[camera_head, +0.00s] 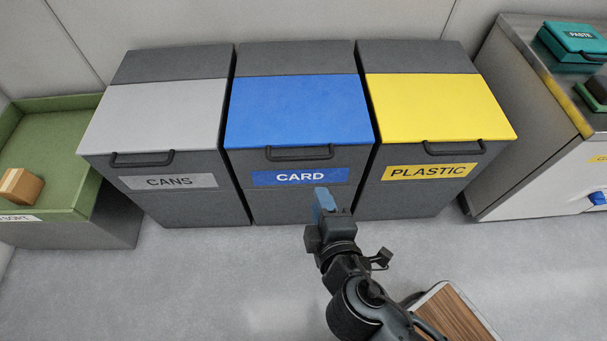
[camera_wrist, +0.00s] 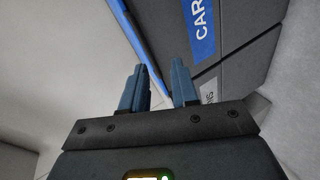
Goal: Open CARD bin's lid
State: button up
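The CARD bin (camera_head: 240,190) is the middle one of three dark grey bins. Its blue lid (camera_head: 297,110) lies flat and shut, with a black handle (camera_head: 300,154) at its front edge. The blue CARD label (camera_head: 262,179) is below the handle. In the wrist view the CARD label (camera_wrist: 199,30) and the blue lid edge (camera_wrist: 139,40) show beyond the fingers. My gripper (camera_head: 324,197) is in front of the bin, below and a little right of the handle. Its two fingers (camera_wrist: 158,85) are apart with nothing between them. Whether they touch the bin is unclear.
The CANS bin (camera_head: 185,198) with its grey lid stands left, and the PLASTIC bin (camera_head: 405,197) with its yellow lid right. A green tray table (camera_head: 60,140) is far left, a metal-topped counter (camera_head: 530,50) far right. A wood-topped surface (camera_head: 452,315) is bottom right.

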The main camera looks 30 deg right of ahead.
aim_at(304, 157)
jog(key=shift+w+d+f+n+t+h+b, duration=0.15)
jog(key=shift+w+d+f+h+b, duration=0.35)
jog(key=shift+w, duration=1.55)
jog(key=shift+w+d+f+n+t+h+b, duration=0.15)
jog(key=shift+w+d+h+b, duration=0.55)
jog(key=shift+w, duration=1.4)
jog(key=shift+w+d+f+n+t+h+b, duration=0.1)
jog(key=shift+w+d+f+t+h+b, duration=0.2)
jog(key=shift+w+d+b, duration=1.2)
jog(key=shift+w+a+f+p, duration=0.1)
jog(key=shift+w+a+p, duration=0.45)
jog(key=shift+a, duration=0.2)
jog(key=shift+c, duration=0.3)
grip_shut()
